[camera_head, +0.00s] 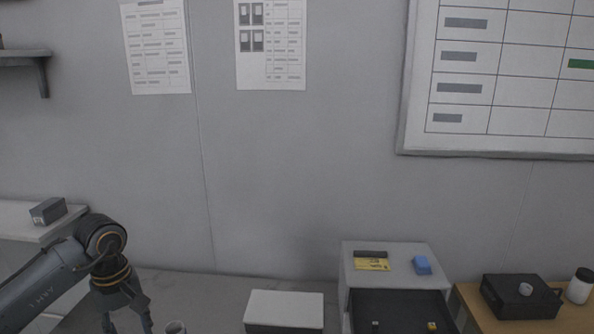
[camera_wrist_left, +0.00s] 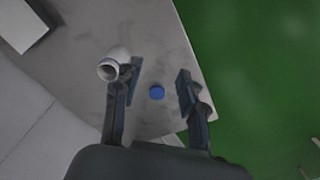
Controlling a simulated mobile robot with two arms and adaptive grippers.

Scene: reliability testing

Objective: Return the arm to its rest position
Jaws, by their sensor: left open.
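My left arm comes in at the lower left of the head view. Its gripper (camera_head: 126,318) hangs downward with its fingers apart; the lower edge of the view cuts off what lies below. In the left wrist view the gripper (camera_wrist_left: 158,80) is open with nothing held. A small blue round piece (camera_wrist_left: 157,92) lies on the grey table top (camera_wrist_left: 90,60), seen between the fingers. A white cylindrical container (camera_wrist_left: 114,65) stands beside the left finger, which partly covers it; I cannot tell whether they touch. My right arm is not in view.
A white box (camera_head: 284,308) sits right of the gripper. Further right are a grey case with a dark tray (camera_head: 398,310) and a black device (camera_head: 520,296) on a wooden surface. A shelf with a small grey box (camera_head: 48,210) is behind my arm. Green floor (camera_wrist_left: 260,80) lies beyond the table edge.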

